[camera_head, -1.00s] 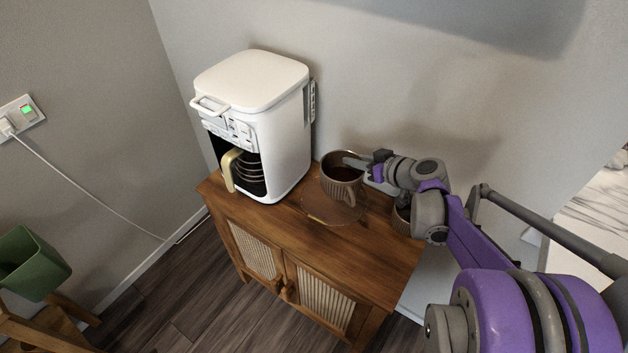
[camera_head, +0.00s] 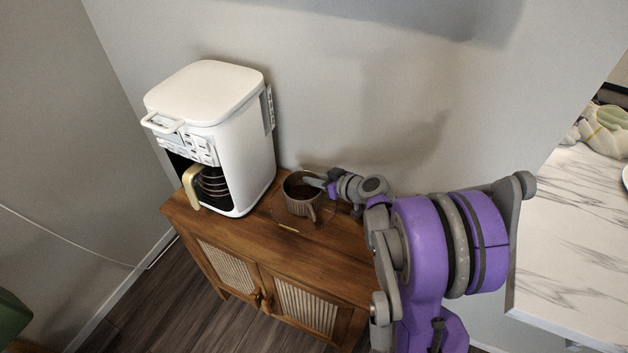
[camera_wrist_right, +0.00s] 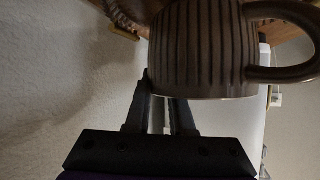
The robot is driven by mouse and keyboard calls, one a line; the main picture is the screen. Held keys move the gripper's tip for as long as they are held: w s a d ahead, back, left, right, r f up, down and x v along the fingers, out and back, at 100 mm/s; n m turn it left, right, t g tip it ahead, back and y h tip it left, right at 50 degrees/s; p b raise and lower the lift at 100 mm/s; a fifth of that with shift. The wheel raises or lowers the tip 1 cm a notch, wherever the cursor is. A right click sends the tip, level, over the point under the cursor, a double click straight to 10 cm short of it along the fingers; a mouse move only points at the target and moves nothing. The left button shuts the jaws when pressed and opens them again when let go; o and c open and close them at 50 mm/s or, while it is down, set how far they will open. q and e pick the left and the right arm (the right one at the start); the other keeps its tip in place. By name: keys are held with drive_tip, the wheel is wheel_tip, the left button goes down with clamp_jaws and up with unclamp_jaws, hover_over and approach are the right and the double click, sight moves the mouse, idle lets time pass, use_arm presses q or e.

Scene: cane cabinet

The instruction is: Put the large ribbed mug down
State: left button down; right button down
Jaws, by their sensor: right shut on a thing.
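The large ribbed mug (camera_head: 304,208) is brown, with a dark inside and its handle toward the front. It is upright at the round brown mat (camera_head: 286,228) on the wooden cabinet top. I cannot tell whether its base touches the mat. My right gripper (camera_head: 314,183) is shut on the mug's wall at the rim, from the right. In the right wrist view the ribbed mug (camera_wrist_right: 205,45) fills the upper middle, handle to the right, with the gripper fingers (camera_wrist_right: 162,88) at its rim. My left gripper is not in view.
A white coffee maker (camera_head: 245,150) stands close to the left of the mug on the cabinet (camera_head: 235,235). A wall is right behind. The cabinet's front top is clear. A marble counter (camera_head: 575,240) is at the right. My arm covers the cabinet's right end.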

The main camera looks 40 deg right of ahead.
drive_tip(key=shift+f, duration=0.25)
drive_tip(key=c, duration=1.2)
unclamp_jaws()
drive_tip(key=shift+f, duration=0.1)
drive_tip(key=o, duration=0.4)
